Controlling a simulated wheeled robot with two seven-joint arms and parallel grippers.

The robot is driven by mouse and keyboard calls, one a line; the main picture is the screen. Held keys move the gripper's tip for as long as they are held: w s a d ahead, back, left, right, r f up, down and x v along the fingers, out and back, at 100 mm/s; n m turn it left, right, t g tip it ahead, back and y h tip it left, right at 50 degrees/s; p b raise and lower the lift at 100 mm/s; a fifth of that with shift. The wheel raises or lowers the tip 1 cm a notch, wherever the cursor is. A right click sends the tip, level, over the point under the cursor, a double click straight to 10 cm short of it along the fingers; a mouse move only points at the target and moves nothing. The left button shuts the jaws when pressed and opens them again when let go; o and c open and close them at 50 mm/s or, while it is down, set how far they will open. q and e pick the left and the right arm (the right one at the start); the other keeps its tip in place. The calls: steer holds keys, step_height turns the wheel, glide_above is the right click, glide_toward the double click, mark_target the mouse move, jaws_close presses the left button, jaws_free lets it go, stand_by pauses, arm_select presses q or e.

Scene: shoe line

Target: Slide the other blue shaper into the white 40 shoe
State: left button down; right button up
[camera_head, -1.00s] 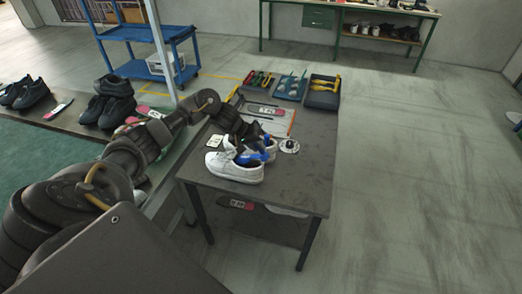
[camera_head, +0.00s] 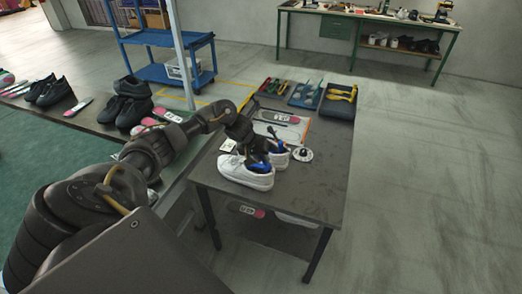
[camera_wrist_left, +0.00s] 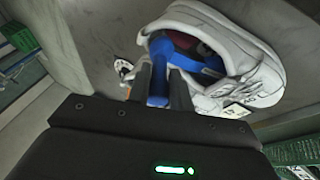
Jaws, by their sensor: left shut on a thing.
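Two white shoes stand side by side on the dark table (camera_head: 310,185): a front one (camera_head: 243,174) and a rear one (camera_head: 278,158). My left gripper (camera_head: 256,150) is above the front shoe, pointing down. In the left wrist view it (camera_wrist_left: 160,92) is shut on a blue shaper (camera_wrist_left: 157,78). The shaper's blue body reaches into the opening of the white shoe (camera_wrist_left: 245,55); its far end is hidden inside. A little blue also shows at the rear shoe's opening. My right gripper is not in view.
A round white-and-black thing (camera_head: 302,154) lies right of the shoes. Dark shoes (camera_head: 133,112) stand on the bench at left. The table's right front is clear.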

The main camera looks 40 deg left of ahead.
arm_select(q)
steer(key=shift+w+d+f, duration=0.1)
steer(key=shift+d+f, duration=0.05)
steer(key=shift+f, duration=0.1)
steer(key=shift+f+y+p, duration=0.45)
steer(key=shift+f+y, duration=0.05)
steer(key=shift+f, duration=0.15)
steer(key=shift+a+f, duration=0.1)
steer(key=shift+a, duration=0.1)
steer(key=c, duration=1.2)
jaws_free()
steer(key=shift+o, duration=0.2)
steer(key=shift+r+p, duration=1.55)
steer(key=shift+p, duration=0.8)
